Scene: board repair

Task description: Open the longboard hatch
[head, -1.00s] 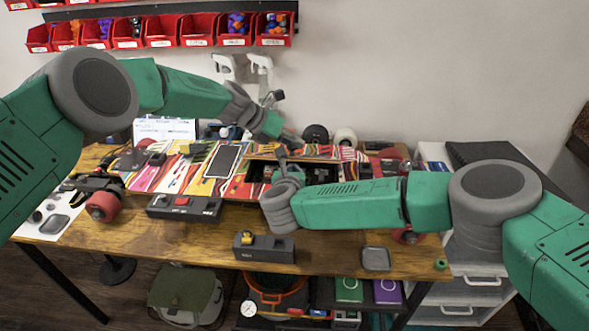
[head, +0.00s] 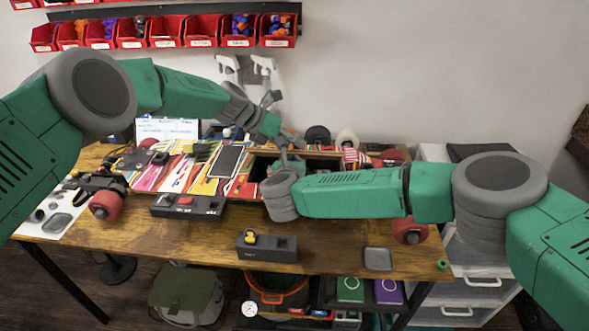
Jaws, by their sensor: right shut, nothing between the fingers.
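The longboard (head: 150,172) lies across the table with a brightly striped deck. A dark opening (head: 258,168) shows in its deck, left of my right wrist. A striped piece that looks like the hatch panel (head: 355,158) stands at the far side of the opening; its exact tilt is unclear. My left gripper (head: 279,138) is above the far edge of the board, and its fingers are too small to read. My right gripper (head: 284,157) is shut and empty over the opening. My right wrist and forearm hide much of the opening.
A dark phone-like slab (head: 225,161) lies on the deck. A black box with a red part (head: 187,205) and a grey box with a yellow part (head: 266,246) stand in front. A small grey tray (head: 378,258) is at the front right. Red bins (head: 170,31) hang behind.

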